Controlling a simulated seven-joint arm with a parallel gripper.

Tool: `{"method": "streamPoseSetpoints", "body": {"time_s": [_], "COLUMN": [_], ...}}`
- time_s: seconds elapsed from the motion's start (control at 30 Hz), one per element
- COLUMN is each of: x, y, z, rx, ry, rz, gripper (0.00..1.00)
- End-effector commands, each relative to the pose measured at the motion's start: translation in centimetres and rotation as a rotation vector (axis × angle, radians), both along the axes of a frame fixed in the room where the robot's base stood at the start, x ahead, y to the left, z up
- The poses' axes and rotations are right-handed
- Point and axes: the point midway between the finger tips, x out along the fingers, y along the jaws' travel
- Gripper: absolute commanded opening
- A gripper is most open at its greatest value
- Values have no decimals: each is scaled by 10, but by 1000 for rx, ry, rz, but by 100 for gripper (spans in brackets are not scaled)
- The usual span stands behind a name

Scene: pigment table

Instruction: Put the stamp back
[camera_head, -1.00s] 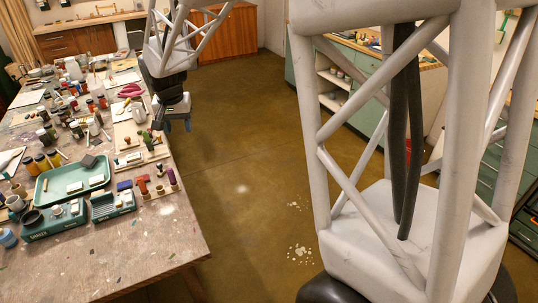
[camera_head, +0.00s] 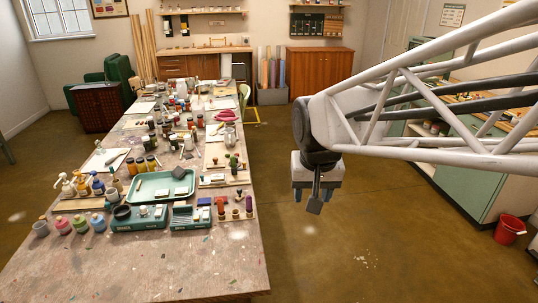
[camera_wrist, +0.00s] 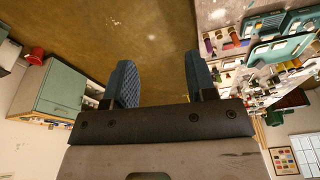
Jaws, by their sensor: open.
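Several upright, stamp-like pieces with brown, red and purple handles stand on a small wooden rack (camera_head: 233,215) at the table's right edge. I cannot tell which of these is the task's stamp. My gripper (camera_head: 312,196) hangs over the floor to the right of the table, fingers down and apart from everything. In the wrist view my gripper (camera_wrist: 162,80) is open, with only bare floor between its blue fingers.
A green tray (camera_head: 137,197) and two teal boxes (camera_head: 140,222) (camera_head: 191,219) sit left of the rack. Jars and bottles crowd the table's far part. The table's front (camera_head: 180,265) is clear. A red bucket (camera_head: 509,229) stands on the floor at right.

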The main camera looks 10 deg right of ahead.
Motion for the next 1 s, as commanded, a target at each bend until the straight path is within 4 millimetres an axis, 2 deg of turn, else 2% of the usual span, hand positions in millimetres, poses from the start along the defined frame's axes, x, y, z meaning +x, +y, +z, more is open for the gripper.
{"method": "streamPoseSetpoints", "body": {"time_s": [0.03, 0.3, 0.5, 0.7, 1.0], "x": [-14, -80, -117, -132, -134], "y": [-2, -10, -13, -14, -15], "z": [0, -9, -19, -24, -25], "rx": [-1, -8, -13, -16, -17], "ry": [-4, -19, -26, -29, -29], "rz": [8, 69, 106, 124, 126], "gripper": [51, 51, 51, 51, 51]}}
